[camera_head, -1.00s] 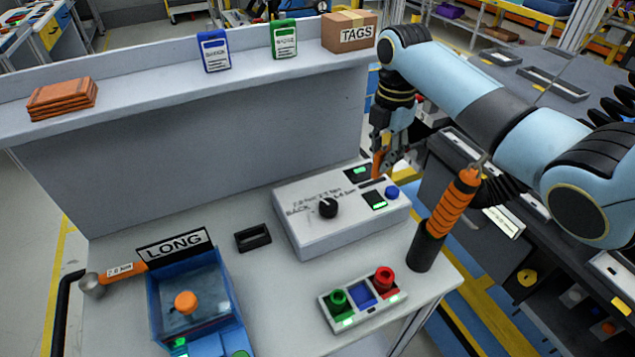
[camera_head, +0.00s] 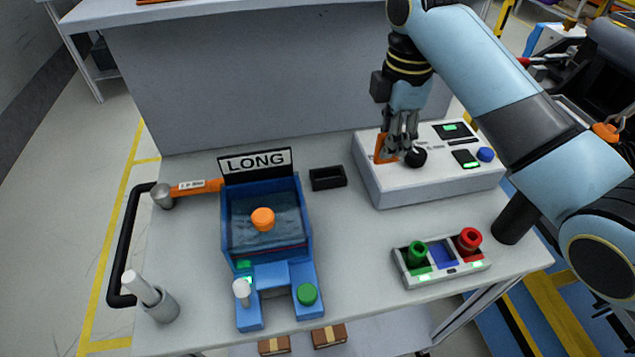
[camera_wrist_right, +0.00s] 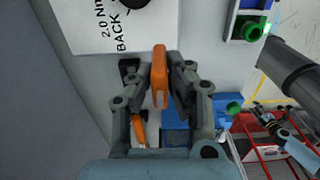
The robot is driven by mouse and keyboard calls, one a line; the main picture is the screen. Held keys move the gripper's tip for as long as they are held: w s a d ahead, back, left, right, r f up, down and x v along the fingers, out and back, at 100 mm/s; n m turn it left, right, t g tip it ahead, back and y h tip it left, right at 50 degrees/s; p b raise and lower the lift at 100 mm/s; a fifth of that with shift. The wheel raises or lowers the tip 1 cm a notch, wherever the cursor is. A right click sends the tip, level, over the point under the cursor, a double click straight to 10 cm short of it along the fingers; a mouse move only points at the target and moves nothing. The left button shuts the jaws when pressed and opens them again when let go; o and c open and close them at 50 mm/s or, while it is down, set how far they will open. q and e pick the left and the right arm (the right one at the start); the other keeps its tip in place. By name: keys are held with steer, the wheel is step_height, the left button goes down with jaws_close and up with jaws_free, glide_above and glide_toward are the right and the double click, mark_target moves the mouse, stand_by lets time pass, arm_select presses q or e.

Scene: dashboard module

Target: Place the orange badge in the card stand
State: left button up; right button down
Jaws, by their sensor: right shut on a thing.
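The orange badge (camera_head: 383,148) is upright between the fingertips of my right gripper (camera_head: 398,150), which is shut on it. In the head view it appears in front of the left part of the white control box, near the black knob. In the wrist view the badge (camera_wrist_right: 159,75) shows edge-on. The small black slotted holder (camera_head: 327,178), which looks like the card stand, lies empty on the table left of the box. Part of it (camera_wrist_right: 128,68) shows beside the fingers. A dark jaw-like part, probably my left gripper (camera_wrist_right: 268,118), is at the wrist view's lower right; its opening is unclear.
The white control box (camera_head: 430,180) stands right of the holder. The blue bin with the LONG sign (camera_head: 255,162) stands to its left. A button tray (camera_head: 442,262) is at the front right. Bare tabletop lies between the holder and the tray.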

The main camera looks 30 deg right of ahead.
steer(key=w+a+f, duration=0.2)
steer(key=w, duration=0.1)
steer(key=w+a+f, duration=0.4)
steer(key=w, duration=0.1)
steer(key=shift+w+a+f, duration=0.25)
steer(key=shift+w+a, duration=0.1)
steer(key=shift+a, duration=0.05)
steer(key=shift+f, duration=1.95)
arm_select(q)
steer(key=shift+w+d, duration=0.2)
steer(key=shift+d, duration=0.35)
arm_select(e)
steer(key=c, duration=1.3)
jaws_free()
steer(key=shift+f, duration=0.1)
